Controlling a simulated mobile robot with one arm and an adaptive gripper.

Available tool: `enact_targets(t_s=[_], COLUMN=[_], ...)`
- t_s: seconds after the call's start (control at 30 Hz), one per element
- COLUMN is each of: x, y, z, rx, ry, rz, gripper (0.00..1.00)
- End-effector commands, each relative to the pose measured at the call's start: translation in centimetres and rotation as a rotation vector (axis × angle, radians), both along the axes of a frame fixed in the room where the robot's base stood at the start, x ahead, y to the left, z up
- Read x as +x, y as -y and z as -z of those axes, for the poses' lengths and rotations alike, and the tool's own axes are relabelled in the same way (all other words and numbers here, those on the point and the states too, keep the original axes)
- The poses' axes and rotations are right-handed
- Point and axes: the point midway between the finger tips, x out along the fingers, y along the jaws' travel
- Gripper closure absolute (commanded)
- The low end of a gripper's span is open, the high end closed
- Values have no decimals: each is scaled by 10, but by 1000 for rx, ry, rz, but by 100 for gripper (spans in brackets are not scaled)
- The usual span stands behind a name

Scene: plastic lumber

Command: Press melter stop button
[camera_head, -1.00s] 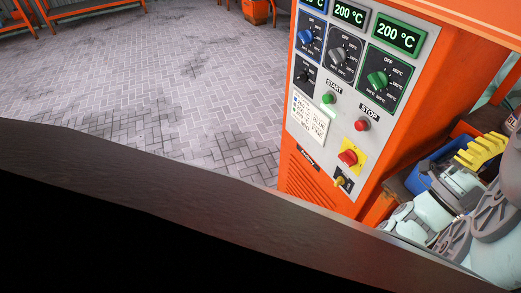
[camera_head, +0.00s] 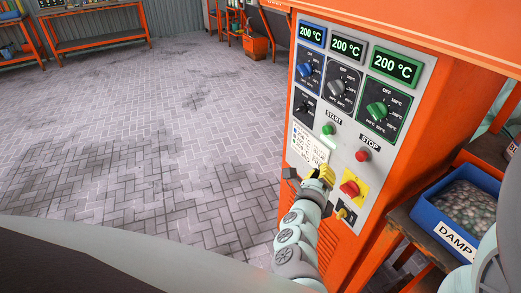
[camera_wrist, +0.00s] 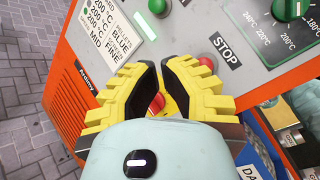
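The red round stop button (camera_head: 362,155) is on the grey control panel of the orange melter, under a black STOP label. It also shows in the wrist view (camera_wrist: 207,63), just beyond the right finger. My gripper (camera_head: 312,178) is in front of the panel, below and left of the stop button in the head view. In the wrist view its yellow fingers with black pads (camera_wrist: 160,68) are apart with a narrow gap and nothing held between them. I cannot tell how far they are from the panel.
The green start button (camera_head: 328,130) is left of the stop button. A red knob on a yellow plate (camera_head: 350,188) is below it and shows between my fingers. Dials and 200 °C displays are above. A blue bin (camera_head: 455,240) labelled DAMP stands at right. The paved floor at left is clear.

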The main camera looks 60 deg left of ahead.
Motion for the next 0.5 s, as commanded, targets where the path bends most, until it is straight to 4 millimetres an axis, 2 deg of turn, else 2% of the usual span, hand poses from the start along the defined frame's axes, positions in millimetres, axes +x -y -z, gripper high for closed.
enact_targets(t_s=[0.13,0.5], x=[-5,-1], y=[-5,-4], z=[1,0], rx=[13,12], ry=[-17,-13], rz=[-16,-13], gripper=[100,100])
